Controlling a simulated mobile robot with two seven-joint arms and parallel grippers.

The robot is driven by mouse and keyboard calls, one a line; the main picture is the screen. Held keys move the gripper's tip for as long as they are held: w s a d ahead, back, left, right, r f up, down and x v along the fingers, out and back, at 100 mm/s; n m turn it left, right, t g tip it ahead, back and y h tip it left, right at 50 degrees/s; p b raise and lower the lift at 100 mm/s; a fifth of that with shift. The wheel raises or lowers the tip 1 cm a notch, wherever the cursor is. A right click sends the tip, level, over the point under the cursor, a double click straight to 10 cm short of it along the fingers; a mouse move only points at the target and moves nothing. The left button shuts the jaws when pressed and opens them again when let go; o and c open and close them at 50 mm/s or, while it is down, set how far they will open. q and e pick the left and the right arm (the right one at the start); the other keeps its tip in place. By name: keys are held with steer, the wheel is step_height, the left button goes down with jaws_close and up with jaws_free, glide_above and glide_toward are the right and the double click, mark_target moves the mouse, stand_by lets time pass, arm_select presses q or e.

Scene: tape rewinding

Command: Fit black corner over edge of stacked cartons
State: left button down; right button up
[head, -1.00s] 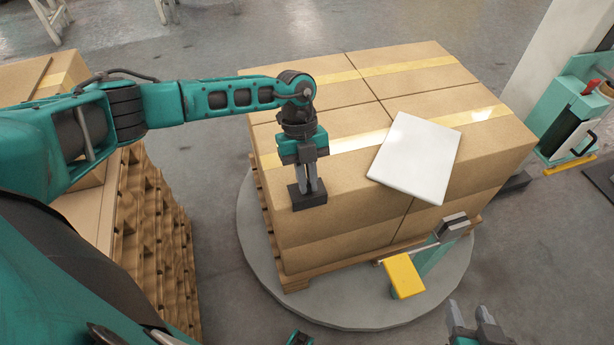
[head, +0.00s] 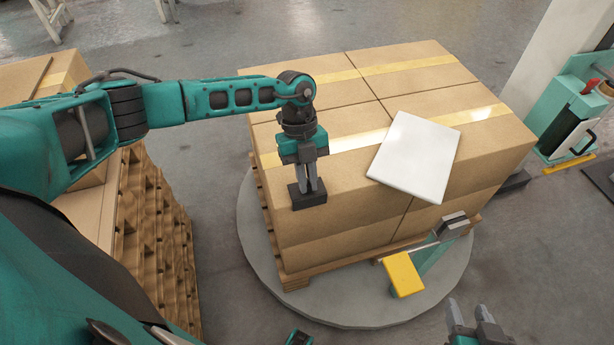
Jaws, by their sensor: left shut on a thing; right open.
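The stacked cartons (head: 350,211) are brown boxes with yellow tape, standing on a wooden pallet. The black corner (head: 308,198) is at the near top edge of the stack, toward its left end. My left gripper (head: 312,188) points down and is shut on the black corner. The corner appears to be at or against the edge; whether it is fully seated I cannot tell. My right gripper (head: 474,318) is open and empty at the bottom right, in front of the turntable and apart from the cartons.
A white panel (head: 416,155) lies on the carton tops, overhanging the near edge. The pallet is on a round grey turntable (head: 340,315). A yellow-topped teal bracket (head: 405,275) stands at the near side. Another loaded pallet (head: 160,240) is at left, a teal stand (head: 567,115) at right.

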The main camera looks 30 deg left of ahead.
arm_select(q)
steer(key=shift+f+b, duration=0.35)
steer(key=shift+f, duration=0.3)
steer(key=c, duration=0.7)
jaws_free()
steer(key=shift+r, duration=0.1)
